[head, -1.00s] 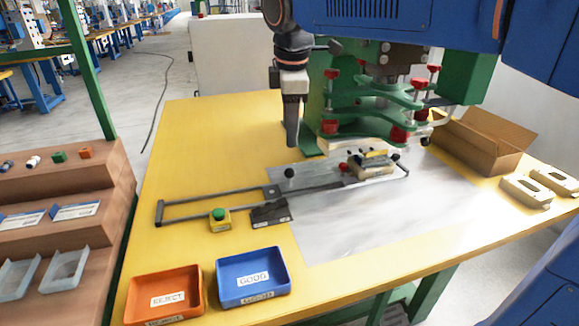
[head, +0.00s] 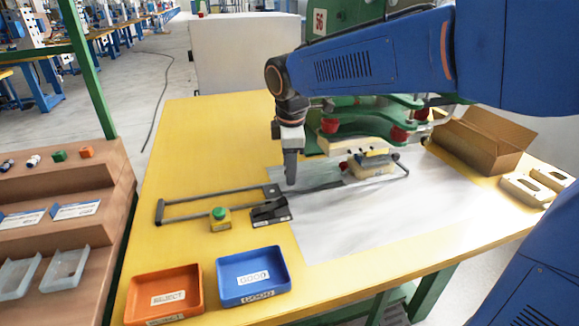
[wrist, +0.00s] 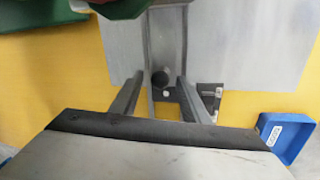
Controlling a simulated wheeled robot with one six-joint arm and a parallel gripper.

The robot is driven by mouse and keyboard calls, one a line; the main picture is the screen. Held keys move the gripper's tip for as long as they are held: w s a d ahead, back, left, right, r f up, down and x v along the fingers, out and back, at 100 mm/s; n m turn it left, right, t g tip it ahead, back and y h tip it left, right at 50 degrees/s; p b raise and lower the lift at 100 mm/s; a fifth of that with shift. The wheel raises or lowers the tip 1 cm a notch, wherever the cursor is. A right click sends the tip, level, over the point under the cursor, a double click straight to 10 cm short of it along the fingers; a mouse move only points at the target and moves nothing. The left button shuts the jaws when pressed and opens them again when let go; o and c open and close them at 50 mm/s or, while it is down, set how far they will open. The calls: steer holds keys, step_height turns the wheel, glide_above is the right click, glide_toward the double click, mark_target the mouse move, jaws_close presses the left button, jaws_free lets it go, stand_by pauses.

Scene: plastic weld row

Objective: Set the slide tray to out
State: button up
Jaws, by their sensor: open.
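The slide tray (head: 368,163) sits at the far right end of its grey rails, under the green press, with a yellowish fixture on it. The rails (head: 190,219) run left across the yellow table. My gripper (head: 290,180) points down over the rails, left of the tray, and covers the tray's black knob in the head view. In the wrist view, the dark round knob (wrist: 160,77) shows between the two fingertips of my gripper (wrist: 163,82). The fingers are apart, with a gap on each side of the knob. I cannot tell whether they reach down around it.
A green button box (head: 220,219) and a black block (head: 270,211) stand near the rails. An orange REJECT bin (head: 165,276) and a blue GOOD bin (head: 252,257) lie in front. An open cardboard box (head: 485,140) stands at right. The press overhangs the tray.

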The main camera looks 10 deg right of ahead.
jaws_close()
steer(key=s+a, duration=0.2)
steer(key=a, duration=0.7)
steer(key=s+a, duration=0.2)
steer(key=a, duration=0.8)
steer(key=s+a, duration=0.2)
steer(key=a, duration=0.8)
steer(key=shift+a, duration=0.4)
jaws_free()
steer(key=shift+a, duration=0.15)
steer(key=shift+r, duration=0.1)
steer(key=s+r, duration=0.3)
steer(key=r, duration=1.4)
steer(key=shift+s, duration=0.2)
